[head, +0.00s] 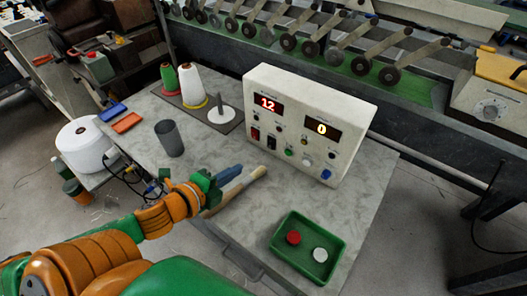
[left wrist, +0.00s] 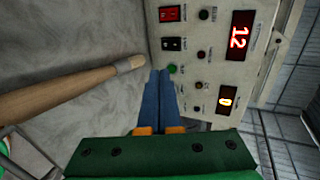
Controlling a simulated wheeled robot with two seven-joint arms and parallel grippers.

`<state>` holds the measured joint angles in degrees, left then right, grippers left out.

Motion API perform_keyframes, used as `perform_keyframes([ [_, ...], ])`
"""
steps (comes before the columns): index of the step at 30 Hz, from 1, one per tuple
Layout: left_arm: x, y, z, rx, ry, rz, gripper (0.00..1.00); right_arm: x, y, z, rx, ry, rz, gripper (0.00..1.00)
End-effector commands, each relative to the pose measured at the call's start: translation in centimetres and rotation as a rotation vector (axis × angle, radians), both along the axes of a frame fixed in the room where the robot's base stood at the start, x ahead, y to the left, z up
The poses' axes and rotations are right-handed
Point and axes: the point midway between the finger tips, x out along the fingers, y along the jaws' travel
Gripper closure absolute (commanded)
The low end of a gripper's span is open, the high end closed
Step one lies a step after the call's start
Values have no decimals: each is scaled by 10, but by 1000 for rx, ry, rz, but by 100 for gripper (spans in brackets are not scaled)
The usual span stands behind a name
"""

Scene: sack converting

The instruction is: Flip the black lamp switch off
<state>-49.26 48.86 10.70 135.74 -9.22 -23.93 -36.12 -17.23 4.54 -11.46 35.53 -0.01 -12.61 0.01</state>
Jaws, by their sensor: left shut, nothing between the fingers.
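The white control box (head: 311,121) stands on the grey table, with lit red "12" and yellow "0" displays. Its black rocker switch (head: 271,142) sits right of a red rocker switch (head: 255,134). In the left wrist view the black switch (left wrist: 172,44) lies below the red one (left wrist: 172,14), unobstructed; I cannot tell which side is pressed. My left gripper (head: 239,169) has blue fingers, shut and empty, just in front of the panel's lower left. In the left wrist view the fingertips (left wrist: 160,75) appear beside the green button (left wrist: 173,69), below the black switch. My right gripper is not in view.
A wooden-handled tool (head: 240,190) lies beside the left gripper. A green tray (head: 304,246) holds a red and a white disc. A grey cup (head: 169,138) and thread cones (head: 191,85) stand left of the box. The table's front centre is clear.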

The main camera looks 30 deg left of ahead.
Motion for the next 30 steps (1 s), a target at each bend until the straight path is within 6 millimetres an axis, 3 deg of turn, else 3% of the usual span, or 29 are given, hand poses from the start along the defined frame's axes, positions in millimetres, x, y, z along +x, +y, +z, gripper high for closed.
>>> perform_keyframes([
  [13,81,-10,-35,1,-3,3,100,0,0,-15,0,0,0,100],
  [18,108,-15,-38,2,-1,1,100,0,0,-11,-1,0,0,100],
  [24,122,-17,-41,1,1,0,100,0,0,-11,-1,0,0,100],
  [30,123,-17,-42,2,1,-1,100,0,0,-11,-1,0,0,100],
])
